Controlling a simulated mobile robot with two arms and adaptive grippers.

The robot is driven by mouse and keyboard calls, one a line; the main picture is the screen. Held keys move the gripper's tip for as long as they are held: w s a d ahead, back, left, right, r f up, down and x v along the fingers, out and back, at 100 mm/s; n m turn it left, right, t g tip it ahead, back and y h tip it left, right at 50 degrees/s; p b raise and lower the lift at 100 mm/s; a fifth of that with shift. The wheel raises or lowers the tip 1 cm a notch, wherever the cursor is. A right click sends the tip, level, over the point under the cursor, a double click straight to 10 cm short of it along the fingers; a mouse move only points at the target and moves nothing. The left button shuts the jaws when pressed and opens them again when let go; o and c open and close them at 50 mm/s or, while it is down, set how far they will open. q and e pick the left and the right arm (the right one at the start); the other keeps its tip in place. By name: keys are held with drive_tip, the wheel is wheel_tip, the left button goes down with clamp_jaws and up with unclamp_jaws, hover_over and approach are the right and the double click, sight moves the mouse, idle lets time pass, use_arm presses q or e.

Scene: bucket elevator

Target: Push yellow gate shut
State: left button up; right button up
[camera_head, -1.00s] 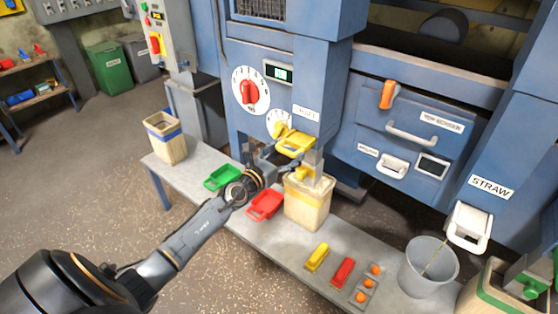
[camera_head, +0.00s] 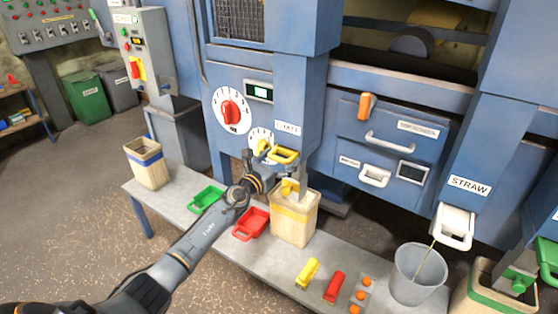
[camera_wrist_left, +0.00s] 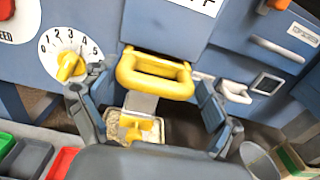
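The yellow gate handle (camera_head: 284,155) sticks out from the blue machine front, above a wooden bucket with a yellow band (camera_head: 293,222). In the left wrist view the yellow handle (camera_wrist_left: 155,76) is a thick loop with a pale metal plate below it. My left gripper (camera_head: 268,169) is beside and just below the handle. In the wrist view my left gripper (camera_wrist_left: 150,88) is open, with one finger on each side of the handle and gaps between. A yellow piece (camera_wrist_left: 136,128) shows below the plate, over the bucket's grain. My right gripper is not in view.
A yellow-pointer dial (camera_head: 262,145) sits close left of the handle. The bench (camera_head: 180,196) holds green (camera_head: 206,199) and red (camera_head: 251,223) scoops, a blue-banded bucket (camera_head: 147,163) and small bars. A grey pail (camera_head: 416,274) stands right, below the white straw handle (camera_head: 453,226).

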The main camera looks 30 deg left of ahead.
use_arm(q)
drive_tip(key=shift+s+a, duration=0.1)
drive_tip(key=shift+s, duration=0.05)
drive_tip(key=shift+s+f, duration=0.1)
drive_tip(key=shift+s, duration=0.35)
drive_tip(key=s, duration=1)
drive_tip(key=shift+s+a, duration=0.4)
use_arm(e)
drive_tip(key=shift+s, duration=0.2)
